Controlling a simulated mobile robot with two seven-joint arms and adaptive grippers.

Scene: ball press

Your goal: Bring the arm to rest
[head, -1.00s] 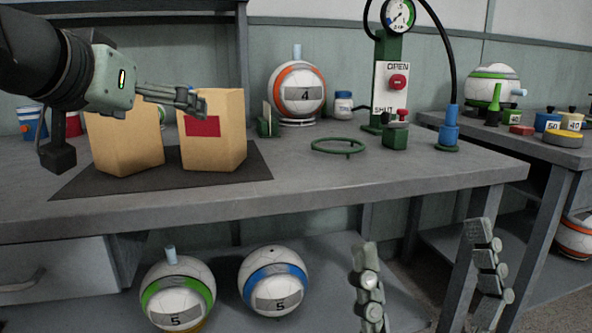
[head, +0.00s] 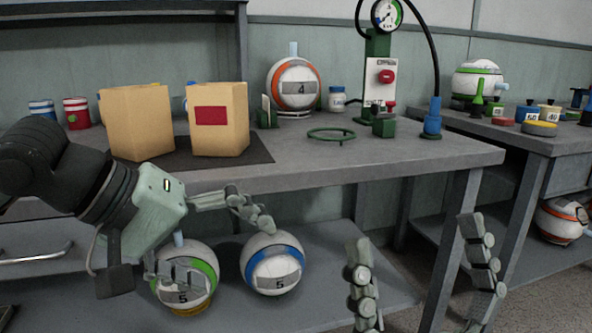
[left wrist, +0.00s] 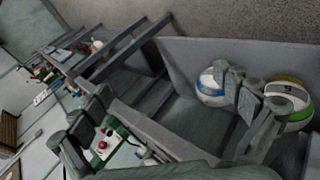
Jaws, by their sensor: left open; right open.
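My left gripper (head: 230,260) is open and empty, in front of the workbench (head: 400,153) and below its top edge. My right gripper (head: 415,240) is open and empty at the lower right, fingers pointing up, in front of the bench.
Two brown paper bags (head: 138,123) stand on a dark mat (head: 255,152). A side table (head: 545,143) is at right. Floor (head: 415,280) shows between the tables.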

